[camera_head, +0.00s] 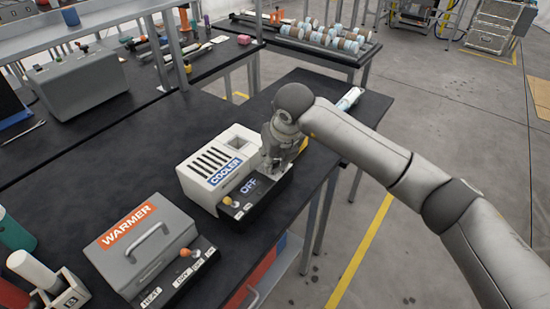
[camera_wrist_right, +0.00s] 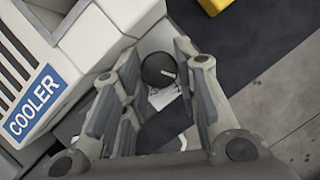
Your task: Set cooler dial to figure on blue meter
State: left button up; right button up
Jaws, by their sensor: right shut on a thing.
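The cooler (camera_head: 213,150) is a white box with a blue label and dark vents, on the black bench. My right gripper (camera_head: 278,165) is at the panel's right end. In the right wrist view, the gripper's fingers (camera_wrist_right: 160,85) are shut around the dial (camera_wrist_right: 158,70), a dark round knob with a white mark. The cooler's label also shows there (camera_wrist_right: 35,100). In the head view the gripper hides the dial. I cannot make out a blue meter with a readable figure.
A grey warmer (camera_head: 125,240) with a handle stands left of the cooler. A white-and-blue item (camera_head: 350,98) lies at the bench's far corner. A yellow thing (camera_wrist_right: 213,5) is just beyond the gripper. Bare bench top lies behind the cooler.

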jog(key=o, duration=1)
